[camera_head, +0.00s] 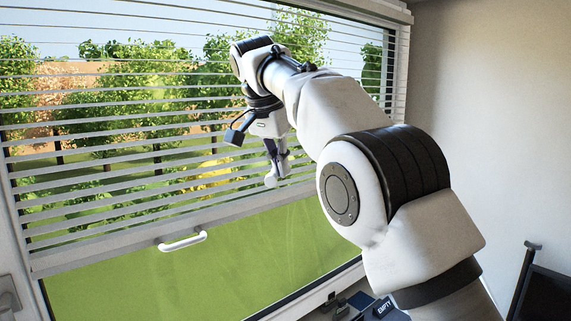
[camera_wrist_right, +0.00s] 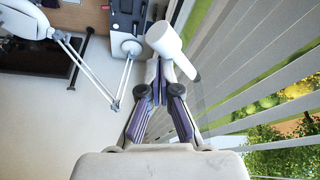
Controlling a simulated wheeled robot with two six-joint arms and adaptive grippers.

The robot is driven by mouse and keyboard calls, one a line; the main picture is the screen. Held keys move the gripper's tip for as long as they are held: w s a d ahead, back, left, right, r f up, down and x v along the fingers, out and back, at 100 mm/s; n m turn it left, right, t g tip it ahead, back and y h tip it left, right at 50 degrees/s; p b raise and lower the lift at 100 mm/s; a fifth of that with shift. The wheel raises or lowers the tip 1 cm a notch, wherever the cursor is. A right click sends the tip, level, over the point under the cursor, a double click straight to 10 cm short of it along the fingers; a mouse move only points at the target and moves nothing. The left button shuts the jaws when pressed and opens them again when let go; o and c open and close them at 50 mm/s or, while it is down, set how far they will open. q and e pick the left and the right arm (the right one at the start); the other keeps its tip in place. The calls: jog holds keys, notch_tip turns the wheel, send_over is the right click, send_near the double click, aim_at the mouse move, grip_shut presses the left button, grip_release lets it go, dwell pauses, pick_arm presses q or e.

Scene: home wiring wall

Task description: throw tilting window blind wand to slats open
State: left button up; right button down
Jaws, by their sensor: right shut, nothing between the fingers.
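The window blind (camera_head: 120,150) has pale horizontal slats with the garden showing through the gaps between them. Its slats also show in the right wrist view (camera_wrist_right: 240,60). My right gripper (camera_head: 279,168) is in front of the slats, pointing down, with its fingers shut and empty. In the right wrist view, a white rounded piece (camera_wrist_right: 168,42), which looks like the tilt wand's end, lies just beyond my right fingertips (camera_wrist_right: 163,80). A small white end (camera_head: 270,181) also shows by the fingertips in the head view. Contact cannot be told. My left gripper is out of view.
A white handle (camera_head: 182,240) is on the window area below the slats. A desk lamp (camera_wrist_right: 88,66) and dark equipment (camera_wrist_right: 124,15) show in the right wrist view. A dark screen (camera_head: 548,295) stands at lower right. Bare wall (camera_head: 490,110) lies right of the window.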

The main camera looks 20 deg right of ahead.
jog(key=v, duration=0.3)
jog(key=shift+s+a, duration=0.25)
jog(key=shift+a, duration=0.35)
jog(key=s+a, duration=0.6)
jog(key=a, duration=0.3)
jog(key=shift+d, duration=0.15)
jog(key=shift+s, duration=0.1)
